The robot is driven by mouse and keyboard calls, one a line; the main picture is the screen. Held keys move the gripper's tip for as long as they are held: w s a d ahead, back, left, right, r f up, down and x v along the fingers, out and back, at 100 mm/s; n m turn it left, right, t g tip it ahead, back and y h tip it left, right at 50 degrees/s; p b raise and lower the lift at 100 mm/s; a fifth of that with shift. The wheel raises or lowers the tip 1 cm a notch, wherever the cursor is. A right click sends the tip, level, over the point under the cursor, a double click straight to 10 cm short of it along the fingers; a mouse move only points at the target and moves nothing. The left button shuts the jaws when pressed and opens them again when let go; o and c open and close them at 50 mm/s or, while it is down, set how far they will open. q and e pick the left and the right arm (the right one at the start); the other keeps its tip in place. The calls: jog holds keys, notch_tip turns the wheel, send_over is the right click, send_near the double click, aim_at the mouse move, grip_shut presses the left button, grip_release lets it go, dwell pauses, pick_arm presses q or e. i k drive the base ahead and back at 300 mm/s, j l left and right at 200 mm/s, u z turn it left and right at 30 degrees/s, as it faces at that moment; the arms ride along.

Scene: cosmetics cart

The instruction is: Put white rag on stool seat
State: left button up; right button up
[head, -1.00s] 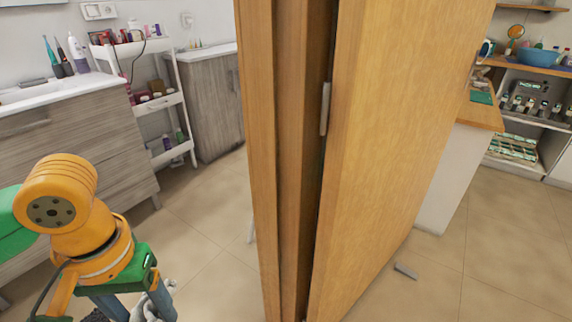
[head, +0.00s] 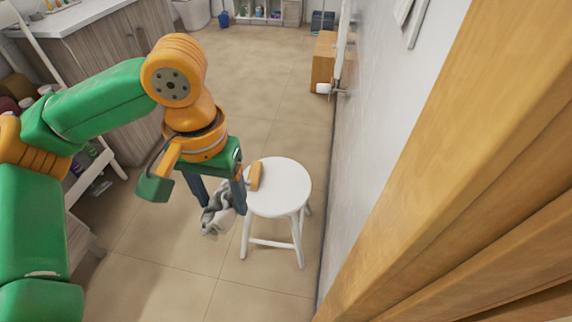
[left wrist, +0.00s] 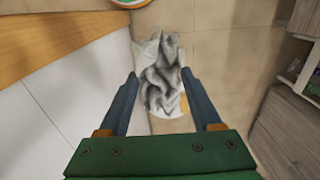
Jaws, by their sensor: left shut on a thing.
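The rag (head: 218,212), white with grey shading and crumpled, hangs from my left gripper (head: 217,198). In the left wrist view the rag (left wrist: 160,68) bunches between the fingertips of that gripper (left wrist: 161,78), which is shut on it. The white round stool (head: 283,186) stands just right of the gripper in the head view. The rag hangs beside the seat's left edge; whether it touches the stool cannot be told. A small wooden block-like object (head: 255,176) is at the seat's left side. My right gripper is not in view.
A wooden door or frame (head: 440,170) fills the right side of the head view, with a white wall (head: 385,110) beyond it. A grey wood cabinet (head: 110,50) and a white shelf rack (head: 98,165) stand at the left. Tiled floor (head: 265,60) is open behind the stool.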

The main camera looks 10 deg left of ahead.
aim_at(287, 184)
jog(key=i+j+z, duration=0.25)
jog(key=j+z, duration=0.25)
jog(key=j, duration=0.25)
jog(key=i+j+z, duration=0.15)
jog(key=j+z, duration=0.15)
jog(key=i+j+z, duration=0.15)
jog(key=j, duration=0.15)
jog(key=i+j+z, duration=0.15)
jog(key=j, duration=0.15)
